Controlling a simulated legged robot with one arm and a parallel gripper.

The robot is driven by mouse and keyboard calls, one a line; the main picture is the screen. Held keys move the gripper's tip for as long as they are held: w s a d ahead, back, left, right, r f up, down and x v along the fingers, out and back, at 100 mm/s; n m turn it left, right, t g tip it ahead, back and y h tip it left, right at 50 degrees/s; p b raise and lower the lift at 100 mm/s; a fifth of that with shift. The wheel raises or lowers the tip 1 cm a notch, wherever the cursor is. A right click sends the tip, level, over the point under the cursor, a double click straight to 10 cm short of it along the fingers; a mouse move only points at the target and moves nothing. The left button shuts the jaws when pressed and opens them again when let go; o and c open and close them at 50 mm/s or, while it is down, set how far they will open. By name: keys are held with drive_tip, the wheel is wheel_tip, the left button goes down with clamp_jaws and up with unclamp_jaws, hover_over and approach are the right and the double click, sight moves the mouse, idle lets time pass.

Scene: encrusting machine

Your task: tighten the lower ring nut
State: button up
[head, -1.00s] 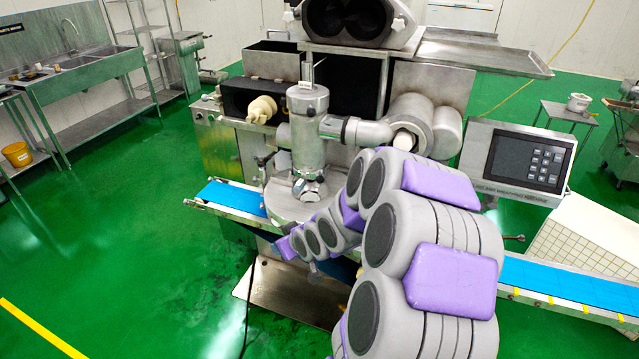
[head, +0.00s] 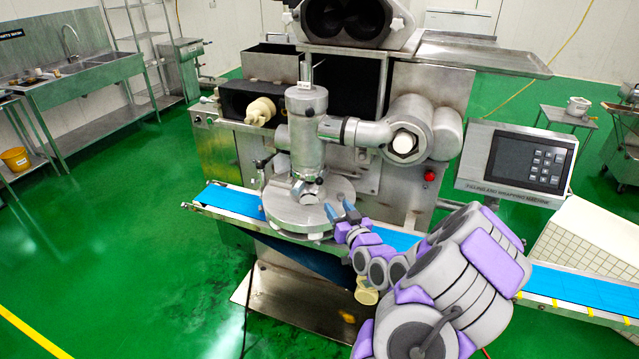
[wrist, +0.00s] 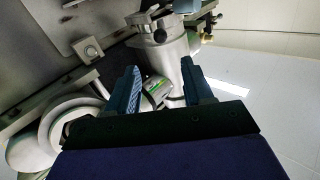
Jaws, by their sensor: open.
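The faceted metal piece that looks like the lower ring nut (head: 309,189) is at the foot of the upright steel cylinder (head: 307,135), above a round plate (head: 290,218). In the wrist view a faceted metal piece (wrist: 156,92), apparently this nut, shows between the fingers, below the cylinder's end. My gripper (head: 341,212) is open, with blue fingers at the right front edge of the round plate. It lies below and to the right of the nut, with clear space between. In the wrist view my gripper (wrist: 160,82) holds nothing; whether the nut is seated cannot be told.
A blue conveyor belt (head: 560,286) runs under the machine to both sides. A side pipe (head: 358,132) with a larger hexagonal nut (head: 405,146) joins the cylinder. A control panel (head: 517,163) stands at right. Green floor is open at left.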

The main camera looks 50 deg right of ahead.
sight(321, 184)
drive_tip(key=b+x, duration=0.2)
drive_tip(key=x, duration=1.3)
drive_tip(key=shift+f, duration=0.15)
drive_tip(key=shift+c, duration=0.3)
clamp_jaws()
